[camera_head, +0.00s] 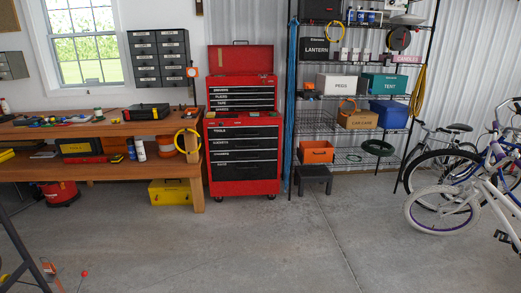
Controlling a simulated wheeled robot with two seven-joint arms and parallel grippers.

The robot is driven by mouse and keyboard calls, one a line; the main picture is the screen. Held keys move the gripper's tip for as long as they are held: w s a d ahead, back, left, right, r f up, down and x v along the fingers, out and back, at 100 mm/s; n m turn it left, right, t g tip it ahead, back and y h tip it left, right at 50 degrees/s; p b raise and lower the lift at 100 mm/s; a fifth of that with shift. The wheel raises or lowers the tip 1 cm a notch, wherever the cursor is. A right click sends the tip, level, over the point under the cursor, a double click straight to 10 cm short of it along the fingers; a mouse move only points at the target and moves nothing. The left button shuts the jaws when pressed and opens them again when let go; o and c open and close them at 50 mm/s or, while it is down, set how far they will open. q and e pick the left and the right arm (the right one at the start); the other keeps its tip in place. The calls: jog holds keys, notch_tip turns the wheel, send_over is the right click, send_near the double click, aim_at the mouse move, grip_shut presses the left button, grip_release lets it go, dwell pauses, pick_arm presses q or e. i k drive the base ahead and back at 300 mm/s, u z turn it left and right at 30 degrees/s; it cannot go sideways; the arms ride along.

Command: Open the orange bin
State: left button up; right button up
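Neither of my grippers shows in the head view.
A red tool chest (243,160) stands left of the wire rack (340,133), a wooden workbench (100,172) farther left. Bicycles (445,206) stand at right. The middle concrete floor (290,240) is clear.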

aim_at(319, 151)
jog(key=z, duration=0.15)
jog(key=i, duration=2.25)
jog(key=z, duration=0.85)
jog(key=i, duration=2.3)
jog(key=z, duration=0.9)
jog(key=i, duration=0.4)
jog(key=u, duration=0.05)
